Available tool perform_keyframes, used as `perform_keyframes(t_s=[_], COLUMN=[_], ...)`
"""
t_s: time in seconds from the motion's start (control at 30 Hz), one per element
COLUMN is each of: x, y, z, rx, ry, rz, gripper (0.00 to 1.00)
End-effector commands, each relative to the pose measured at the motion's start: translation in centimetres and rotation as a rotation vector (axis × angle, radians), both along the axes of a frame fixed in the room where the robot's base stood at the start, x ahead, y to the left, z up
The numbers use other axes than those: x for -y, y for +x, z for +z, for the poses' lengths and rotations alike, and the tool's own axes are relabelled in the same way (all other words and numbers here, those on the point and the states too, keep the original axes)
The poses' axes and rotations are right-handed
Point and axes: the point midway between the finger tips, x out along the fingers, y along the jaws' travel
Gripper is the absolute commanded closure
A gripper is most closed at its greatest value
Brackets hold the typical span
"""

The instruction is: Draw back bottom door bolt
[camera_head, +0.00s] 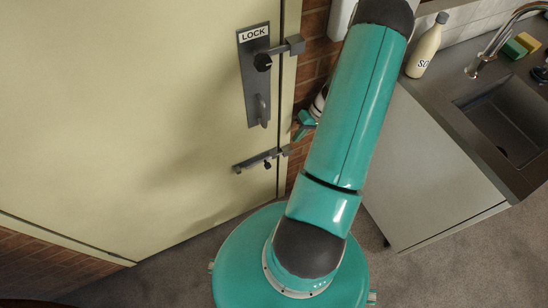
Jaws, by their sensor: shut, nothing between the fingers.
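The bottom door bolt (256,161) is a dark metal bar low on the cream door (140,110), with a small knob (267,165) hanging below it. Its right end reaches the door's right edge and meets a small dark keeper (286,151) on the frame. My gripper (303,123) shows only in part, beside my teal arm, which hides the rest. It is shut and empty, to the right of the door edge and above the bolt's right end in the picture. It appears apart from the bolt.
Above the bolt is a dark plate (246,85) marked LOCK, with a black knob, an upper latch (292,46) and a pull handle (263,110). A counter (440,105) with sink, soap bottle (427,48) and sponges stands right. Carpet (185,250) is clear before the door.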

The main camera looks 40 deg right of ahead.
Motion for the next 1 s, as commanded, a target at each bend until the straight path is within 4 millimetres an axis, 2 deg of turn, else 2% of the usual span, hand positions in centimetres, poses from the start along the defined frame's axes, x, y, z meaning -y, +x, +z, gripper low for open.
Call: perform_keyframes(t_s=[0.13,0.27,0.7,1.0], x=[-0.1,-0.8,-5.3,-8.3], y=[0.0,0.3,2.0,3.1], z=[-0.2,-1.3,-8.5,-10.1], rx=[-0.001,-0.002,-0.002,-0.002], ry=[0.000,0.002,0.003,0.000], rz=[0.000,0.000,0.004,0.003], gripper=[1.00,1.00,1.00,1.00])
